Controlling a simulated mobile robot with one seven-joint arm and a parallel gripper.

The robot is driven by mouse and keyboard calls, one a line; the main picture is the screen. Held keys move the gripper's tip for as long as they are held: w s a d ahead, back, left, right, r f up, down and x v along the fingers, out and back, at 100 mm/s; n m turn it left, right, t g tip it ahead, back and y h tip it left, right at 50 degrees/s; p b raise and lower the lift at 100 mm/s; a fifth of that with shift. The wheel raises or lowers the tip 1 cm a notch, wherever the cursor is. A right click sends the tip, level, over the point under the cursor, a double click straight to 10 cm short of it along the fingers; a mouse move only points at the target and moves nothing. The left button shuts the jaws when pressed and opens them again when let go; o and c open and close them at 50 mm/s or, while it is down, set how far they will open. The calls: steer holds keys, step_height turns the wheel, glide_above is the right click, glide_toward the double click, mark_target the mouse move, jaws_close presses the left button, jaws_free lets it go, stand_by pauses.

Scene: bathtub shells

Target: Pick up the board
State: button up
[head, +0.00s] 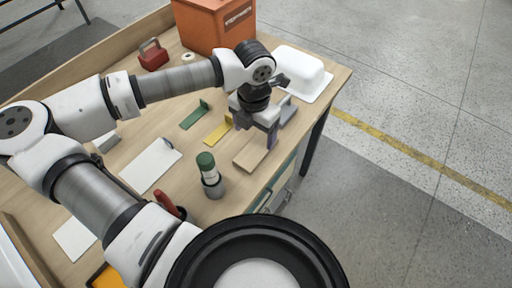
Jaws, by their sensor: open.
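A small tan wooden board (249,159) lies flat near the right front edge of the workbench. My gripper (257,133) points down just behind the board in the head view, with its fingers apart and nothing visible between them. One finger is close to the board's far end; I cannot tell whether it touches or hovers above it. The board's far end is partly hidden by the finger.
A white tub shell (301,72) and an orange box (214,24) stand at the back. Yellow (217,133) and green (195,116) brackets lie left of the board. A green-topped bottle (208,168) stands in front. A white sheet (151,166) lies further left.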

mark_target(256, 149)
steer(key=f, duration=0.1)
steer(key=f+p, duration=0.1)
steer(key=f, duration=0.1)
steer(key=f+p, duration=0.1)
steer(key=shift+s+d+f, duration=0.25)
steer(key=shift+s, duration=0.1)
steer(key=shift+f, duration=0.55)
steer(key=c, duration=1.1)
steer(key=shift+r, duration=0.1)
